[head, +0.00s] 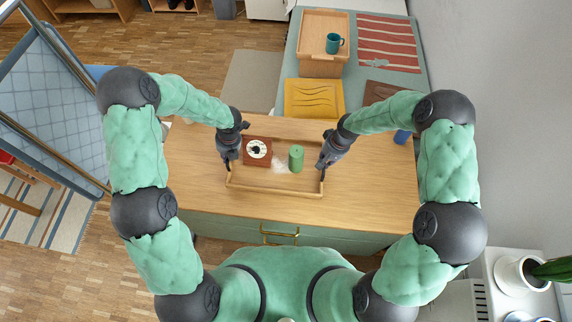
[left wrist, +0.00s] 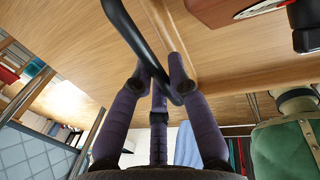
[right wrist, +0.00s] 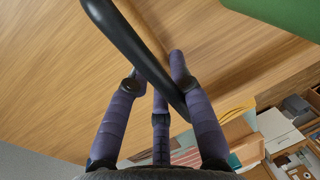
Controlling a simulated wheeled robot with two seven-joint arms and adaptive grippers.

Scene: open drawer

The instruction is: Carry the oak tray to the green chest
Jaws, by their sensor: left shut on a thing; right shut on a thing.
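The oak tray (head: 275,191) is in front of me at the wooden-topped chest (head: 375,190), which has a green front. On the tray are a red-brown clock (head: 258,151), a green cylinder (head: 296,158) and a whitish, unclear thing (head: 280,165). My left gripper (head: 228,164) is shut on the tray's left dark handle, a bar (left wrist: 130,32) seen in the left wrist view. My right gripper (head: 322,166) is shut on the right dark handle (right wrist: 125,45). The tray looks about level. I cannot tell whether it touches the wooden top.
Behind is a pale green surface (head: 290,80) with a yellow board (head: 314,98), a red striped cloth (head: 388,45) and another wooden tray (head: 311,22) holding a teal mug (head: 334,43). A blue thing (head: 402,136) stands right of my right gripper. A blue tiled panel (head: 40,90) stands left.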

